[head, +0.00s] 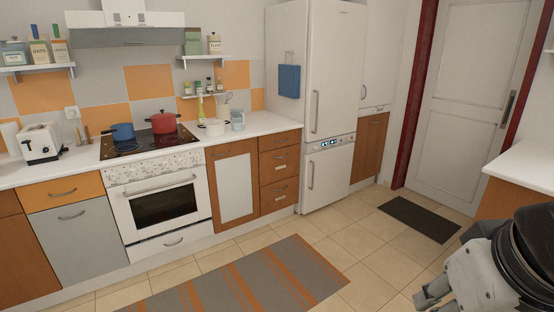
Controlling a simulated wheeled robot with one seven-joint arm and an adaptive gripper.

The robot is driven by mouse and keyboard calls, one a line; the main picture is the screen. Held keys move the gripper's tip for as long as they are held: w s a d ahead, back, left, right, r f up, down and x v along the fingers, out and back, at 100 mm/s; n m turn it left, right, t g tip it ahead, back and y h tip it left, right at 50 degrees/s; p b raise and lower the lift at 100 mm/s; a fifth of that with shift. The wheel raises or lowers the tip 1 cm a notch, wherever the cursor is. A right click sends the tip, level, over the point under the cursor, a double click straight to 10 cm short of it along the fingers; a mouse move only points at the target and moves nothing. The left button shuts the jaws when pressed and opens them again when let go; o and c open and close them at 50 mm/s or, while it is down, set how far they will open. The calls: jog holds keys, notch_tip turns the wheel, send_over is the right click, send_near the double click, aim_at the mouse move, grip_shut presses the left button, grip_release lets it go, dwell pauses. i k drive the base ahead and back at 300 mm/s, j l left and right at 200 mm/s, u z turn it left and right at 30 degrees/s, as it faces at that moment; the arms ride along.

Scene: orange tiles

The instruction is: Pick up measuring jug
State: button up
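A small clear, bluish container (238,120) stands on the white counter to the right of the stove; it looks like the measuring jug, but it is too small to make out a handle or markings. My gripper (426,294) is at the lower right, over the floor and far from the counter. My arm partly hides it, so its opening is unclear. I see nothing held in it.
A red pot (163,123) and a blue pot (122,132) sit on the stove. A striped rug (235,280) lies on the open tiled floor. Another counter (525,160) is at right.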

aim_at(237, 115)
jog(key=i, duration=1.1)
jog(key=i+l+u, duration=0.15)
jog(key=i, duration=0.9)
jog(key=i+l+u, duration=0.15)
jog(key=i+u, duration=0.25)
jog(key=i+l+u, duration=0.25)
jog(key=i+u, duration=0.15)
jog(key=i+l+u, duration=1)
jog(key=l+u, duration=0.25)
jog(key=l, duration=0.3)
